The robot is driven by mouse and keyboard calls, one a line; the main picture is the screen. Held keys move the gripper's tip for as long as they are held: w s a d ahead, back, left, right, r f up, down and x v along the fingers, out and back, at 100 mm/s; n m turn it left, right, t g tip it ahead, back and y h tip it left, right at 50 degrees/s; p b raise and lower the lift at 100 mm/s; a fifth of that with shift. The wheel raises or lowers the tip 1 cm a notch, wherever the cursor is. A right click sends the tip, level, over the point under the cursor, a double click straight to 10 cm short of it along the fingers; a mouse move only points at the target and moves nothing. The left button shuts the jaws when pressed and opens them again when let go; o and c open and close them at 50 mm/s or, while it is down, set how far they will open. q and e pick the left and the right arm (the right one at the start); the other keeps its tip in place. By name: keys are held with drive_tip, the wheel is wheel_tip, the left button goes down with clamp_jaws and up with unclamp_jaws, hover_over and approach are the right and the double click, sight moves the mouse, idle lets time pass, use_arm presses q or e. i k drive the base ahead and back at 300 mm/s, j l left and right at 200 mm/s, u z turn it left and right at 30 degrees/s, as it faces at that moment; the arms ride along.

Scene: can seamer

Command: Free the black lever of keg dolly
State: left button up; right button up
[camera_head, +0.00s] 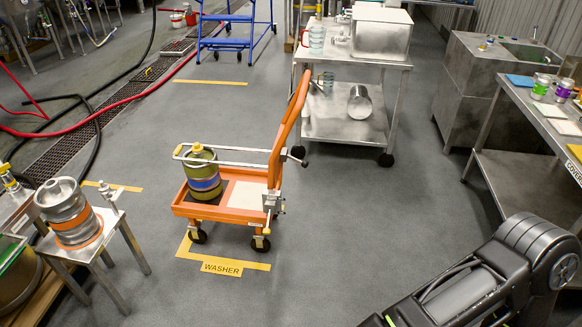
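The orange keg dolly (222,216) stands near the middle of the floor, with its tall push handle (290,120) on the right. A pale metal bar (240,163) runs around the keg and across to the handle. A small black tip (304,163) sticks out at the bar's right end; I cannot tell for sure whether it is the black lever. A metal fitting (271,203) sits on the dolly's front right corner. Neither gripper is in view.
Yellow floor tape and a WASHER label (222,268) lie by the dolly's front wheels. A keg stand (92,262) is at left, a wheeled steel cart (350,128) behind, and a bench (543,128) at right. My dark arm fills the lower right. Floor between is clear.

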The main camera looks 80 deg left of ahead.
sight(304, 164)
drive_tip(key=u, duration=2.75)
drive_tip(key=i+j+z, duration=0.35)
drive_tip(key=i, duration=0.35)
drive_tip(key=i+j+z, duration=0.3)
drive_tip(key=i+j, duration=0.3)
